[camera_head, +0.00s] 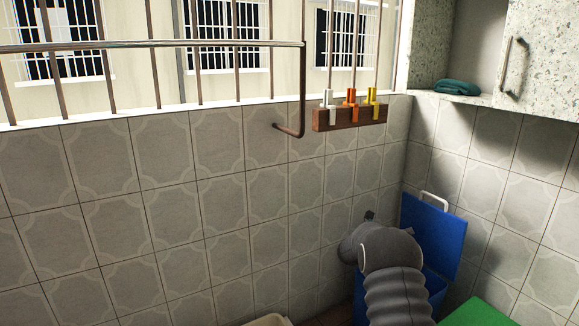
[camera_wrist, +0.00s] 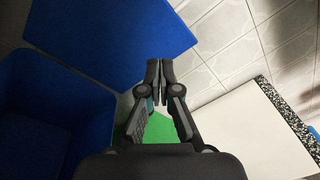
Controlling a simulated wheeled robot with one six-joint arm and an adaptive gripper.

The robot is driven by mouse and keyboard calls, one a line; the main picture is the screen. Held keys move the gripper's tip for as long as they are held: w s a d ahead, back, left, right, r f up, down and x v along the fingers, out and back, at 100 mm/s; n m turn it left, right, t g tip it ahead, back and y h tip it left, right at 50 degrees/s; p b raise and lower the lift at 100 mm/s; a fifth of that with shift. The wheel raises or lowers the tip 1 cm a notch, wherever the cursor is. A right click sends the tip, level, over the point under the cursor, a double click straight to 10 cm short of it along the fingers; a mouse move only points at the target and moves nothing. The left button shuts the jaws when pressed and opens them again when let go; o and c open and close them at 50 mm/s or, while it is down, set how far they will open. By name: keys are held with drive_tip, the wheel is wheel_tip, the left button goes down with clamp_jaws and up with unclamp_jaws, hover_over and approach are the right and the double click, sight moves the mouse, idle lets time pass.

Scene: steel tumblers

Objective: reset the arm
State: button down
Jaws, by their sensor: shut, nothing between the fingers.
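My gripper (camera_wrist: 160,70) is in the wrist view with its two dark fingers together and nothing between them. Beyond it in that view, a blue lid (camera_wrist: 110,35) is at upper left and a blue bin (camera_wrist: 40,115) is at left. In the head view, my grey ribbed arm stands at lower right, in front of the blue bin with its raised blue lid (camera_head: 431,235). My fingers cannot be made out in the head view. No tumbler is in sight.
A green surface (camera_head: 478,313) lies at lower right. A wooden rack (camera_head: 340,119) with coloured pieces hangs on the tiled wall below a barred window and rail. A teal cloth (camera_head: 457,88) lies in the cabinet. A white panel (camera_wrist: 250,135) is right of my gripper.

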drive_tip(key=s+a+f+m+g+y, duration=0.2)
drive_tip(key=s+m+g+y, duration=0.1)
drive_tip(key=s+m, duration=0.65)
drive_tip(key=s+a+f+m+g+y, duration=0.2)
drive_tip(key=s+a+m+g+y, duration=0.15)
drive_tip(key=s+m, duration=0.6)
drive_tip(key=s+a+r+m+t+y, duration=0.1)
drive_tip(key=s+a+r+m+y, duration=0.2)
drive_tip(key=s, duration=0.8)
drive_tip(key=s+a+r+m+t+y, duration=0.2)
drive_tip(key=s+a+r+m+y, duration=0.2)
drive_tip(key=s+a, duration=0.5)
drive_tip(key=s+a+r+m+t+y, duration=0.2)
drive_tip(key=s+a+r+m, duration=0.4)
drive_tip(key=s, duration=0.7)
drive_tip(key=shift+a+r+y, duration=0.25)
drive_tip(key=shift+r+y, duration=0.4)
drive_tip(key=shift+r, duration=0.75)
